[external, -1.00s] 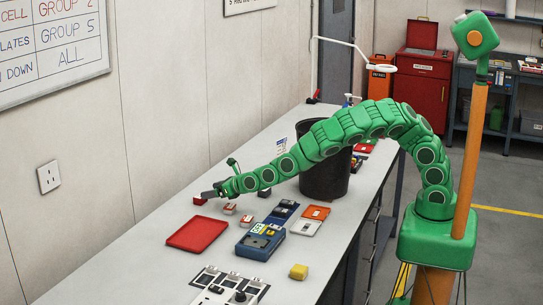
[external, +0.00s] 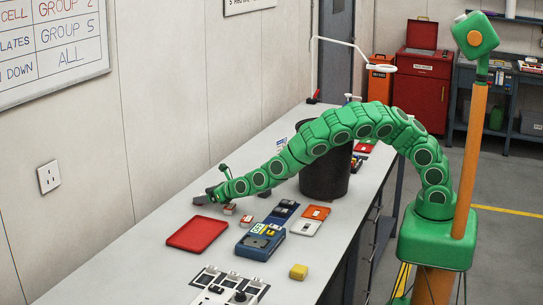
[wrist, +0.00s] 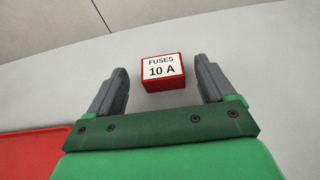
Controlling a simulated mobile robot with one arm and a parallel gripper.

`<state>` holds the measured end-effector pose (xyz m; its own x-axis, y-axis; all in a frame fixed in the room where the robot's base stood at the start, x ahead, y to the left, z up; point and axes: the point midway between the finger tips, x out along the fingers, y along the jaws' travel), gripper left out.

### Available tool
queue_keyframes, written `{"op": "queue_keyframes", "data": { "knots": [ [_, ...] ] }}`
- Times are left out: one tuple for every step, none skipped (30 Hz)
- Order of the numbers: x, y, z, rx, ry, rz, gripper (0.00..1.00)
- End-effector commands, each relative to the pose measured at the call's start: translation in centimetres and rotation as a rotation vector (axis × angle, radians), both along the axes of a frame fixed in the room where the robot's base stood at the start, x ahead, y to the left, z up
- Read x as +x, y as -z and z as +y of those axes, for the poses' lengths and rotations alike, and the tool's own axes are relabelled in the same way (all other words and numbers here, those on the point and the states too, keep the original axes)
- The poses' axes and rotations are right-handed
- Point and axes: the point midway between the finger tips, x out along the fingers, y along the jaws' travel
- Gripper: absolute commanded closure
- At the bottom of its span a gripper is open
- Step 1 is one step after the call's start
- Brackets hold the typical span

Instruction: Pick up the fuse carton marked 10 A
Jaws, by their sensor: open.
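The fuse carton marked 10 A (wrist: 162,72) is a small red box with a white label, standing on the bench. In the wrist view it sits between and a little beyond the tips of my gripper (wrist: 161,80), with a gap on both sides. My gripper is open and empty, its two grey fingers apart. In the external view my gripper (external: 204,198) is low over the bench near the wall side, and the 10 A carton is mostly hidden by it there.
Two other small red and white cartons (external: 229,209) stand close to my gripper on the bench. A red tray (external: 197,234) lies just in front, its edge also in the wrist view (wrist: 35,150). A blue meter (external: 260,242) and a black bin (external: 325,175) are to the right.

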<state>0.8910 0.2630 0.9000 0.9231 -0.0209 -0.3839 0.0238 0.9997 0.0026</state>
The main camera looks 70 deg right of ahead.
Motion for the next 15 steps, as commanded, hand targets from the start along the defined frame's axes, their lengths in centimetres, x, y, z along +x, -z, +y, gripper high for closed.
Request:
{"op": "queue_keyframes", "data": {
  "knots": [
    [0.4, 0.3, 0.1, 0.001, -0.001, 0.002, 0.17],
    [0.6, 0.4, 0.1, 0.001, -0.001, 0.001, 0.17],
    [0.9, 0.5, 0.0, 0.001, 0.002, 0.0, 0.17],
    [1.2, 0.5, -0.1, 0.001, 0.003, 0.0, 0.17],
    [1.4, 0.6, -0.2, 0.0, 0.003, -0.001, 0.17],
    [1.7, 0.7, -0.1, 0.0, 0.002, -0.001, 0.17],
    [1.9, 0.8, -0.1, 0.0, 0.001, 0.0, 0.17],
    [2.1, 1.0, -0.1, 0.0, 0.002, 0.0, 0.17],
    [2.4, 1.1, -0.1, 0.0, 0.002, 0.001, 0.17],
    [2.6, 1.3, -0.1, 0.001, 0.001, 0.001, 0.17],
    [2.8, 1.4, -0.1, 0.0, 0.001, 0.001, 0.17],
    [3.1, 1.4, -0.1, 0.0, 0.001, 0.001, 0.17],
    [3.2, 1.5, -0.1, 0.0, 0.002, 0.0, 0.17],
    [3.4, 1.5, -0.2, 0.0, 0.002, 0.0, 0.17],
    [3.5, 1.5, -0.2, -0.001, 0.002, -0.001, 0.17]
  ]
}}
